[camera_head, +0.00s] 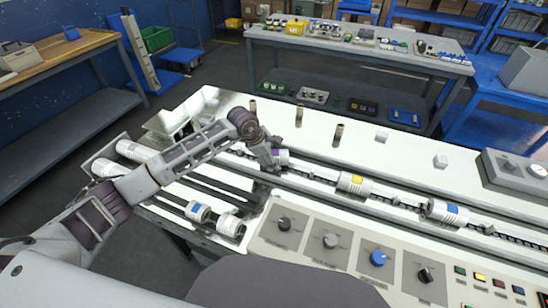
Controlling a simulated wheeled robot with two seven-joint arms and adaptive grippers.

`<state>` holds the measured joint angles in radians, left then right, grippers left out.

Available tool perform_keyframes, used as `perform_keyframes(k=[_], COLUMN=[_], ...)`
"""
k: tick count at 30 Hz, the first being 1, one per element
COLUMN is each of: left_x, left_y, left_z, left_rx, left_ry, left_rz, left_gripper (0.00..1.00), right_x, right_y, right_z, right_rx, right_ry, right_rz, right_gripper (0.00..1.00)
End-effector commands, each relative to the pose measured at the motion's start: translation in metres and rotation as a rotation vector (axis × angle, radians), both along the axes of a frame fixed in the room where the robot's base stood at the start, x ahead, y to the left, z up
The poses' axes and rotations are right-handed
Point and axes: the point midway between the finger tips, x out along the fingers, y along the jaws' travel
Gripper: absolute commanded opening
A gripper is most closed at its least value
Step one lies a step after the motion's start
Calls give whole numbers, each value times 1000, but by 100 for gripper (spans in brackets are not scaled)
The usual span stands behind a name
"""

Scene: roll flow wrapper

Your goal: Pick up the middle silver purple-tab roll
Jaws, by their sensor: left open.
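A silver roll with a purple tab (282,157) lies on the conveyor line of the white machine. My left gripper (267,160) is open at its left side, and its fingers hide part of the roll. I cannot tell whether the fingers touch it. A silver roll with a yellow tab (352,183) and one with a blue tab (444,211) lie farther right along the same line. My right gripper is not in view.
More silver rolls lie at the left, including a blue-tab one (198,211) near the front. A panel with knobs (330,241) lies in front. A grey workbench (350,52) stands beyond.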

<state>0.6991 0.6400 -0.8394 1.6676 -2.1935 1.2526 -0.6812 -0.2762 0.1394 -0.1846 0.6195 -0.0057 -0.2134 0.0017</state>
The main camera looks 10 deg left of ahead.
Motion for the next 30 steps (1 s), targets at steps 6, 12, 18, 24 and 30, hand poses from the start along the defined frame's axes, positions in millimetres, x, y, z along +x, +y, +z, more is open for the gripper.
perform_keyframes(k=[6, 12, 18, 24, 30], left_x=[1, 1, 1, 1, 1], left_y=[-1, -1, -1, 0, -1], left_z=[-2, -2, -2, -2, -1], left_rx=[0, 0, 0, 0, -1], left_ry=[0, 0, 0, 0, -1], left_rz=[-1, 0, 0, 0, -1], left_gripper=[78, 78, 66, 40, 18], right_x=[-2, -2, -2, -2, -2], right_y=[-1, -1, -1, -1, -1], right_z=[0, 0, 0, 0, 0], right_rx=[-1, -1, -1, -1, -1], right_ry=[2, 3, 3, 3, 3], right_rz=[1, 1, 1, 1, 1], right_gripper=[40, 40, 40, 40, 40])
